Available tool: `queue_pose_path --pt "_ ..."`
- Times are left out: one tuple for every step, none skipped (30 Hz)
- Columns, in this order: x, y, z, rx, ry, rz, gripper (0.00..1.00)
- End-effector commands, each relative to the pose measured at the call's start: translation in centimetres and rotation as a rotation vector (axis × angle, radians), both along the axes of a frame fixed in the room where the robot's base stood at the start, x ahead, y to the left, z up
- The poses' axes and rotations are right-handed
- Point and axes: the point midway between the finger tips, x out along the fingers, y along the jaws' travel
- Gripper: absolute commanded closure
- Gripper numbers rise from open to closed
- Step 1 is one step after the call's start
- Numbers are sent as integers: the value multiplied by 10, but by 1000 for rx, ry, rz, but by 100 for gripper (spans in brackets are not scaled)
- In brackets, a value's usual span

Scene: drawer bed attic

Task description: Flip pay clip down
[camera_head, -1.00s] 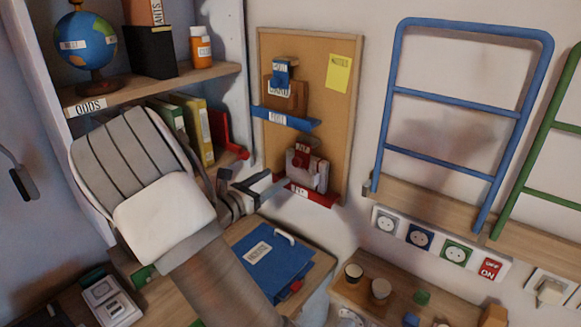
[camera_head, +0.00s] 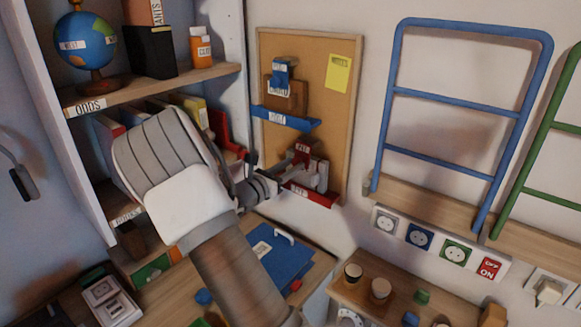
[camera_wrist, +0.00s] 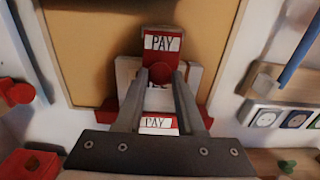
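The pay clip (camera_wrist: 162,43) is a red flap labelled PAY with a round red knob (camera_wrist: 160,73), upright in front of pale cards at the bottom of the corkboard. It also shows in the head view (camera_head: 302,149), partly behind my gripper. A red ledge (camera_wrist: 158,123), also labelled PAY, lies below the cards. My gripper (camera_wrist: 162,72) is open, its fingers apart on either side of the knob. I cannot tell whether they touch it. In the head view my gripper (camera_head: 307,166) reaches the clip from the left.
Above on the corkboard (camera_head: 335,120) are a blue ledge (camera_head: 285,117) and blue clip (camera_head: 281,75), plus a yellow note (camera_head: 339,73). A shelf with binders stands left. A blue rail (camera_head: 455,98) and sockets are right. A blue folder (camera_head: 268,262) lies below.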

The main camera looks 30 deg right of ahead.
Motion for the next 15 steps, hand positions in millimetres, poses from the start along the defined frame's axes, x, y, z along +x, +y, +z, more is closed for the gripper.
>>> queue_pose_path --pt "0 0 0 0 0 0 74" --pt "0 0 0 0 0 0 79" --pt "0 0 0 0 0 0 87" --pt "0 0 0 0 0 0 92" --pt "0 0 0 0 0 0 97" --pt "0 0 0 0 0 0 100" --pt "0 0 0 0 0 0 100" --pt "0 0 0 0 0 0 100" --pt "0 0 0 0 0 0 100" --pt "0 0 0 -1 0 0 100" --pt "0 0 -1 -3 -1 0 100" --pt "0 0 -3 -9 -2 0 100" --pt "0 -1 -4 -15 -4 -1 100" --pt "0 -1 -6 -26 -8 -1 100" --pt "0 -2 -8 -42 -14 -2 100"
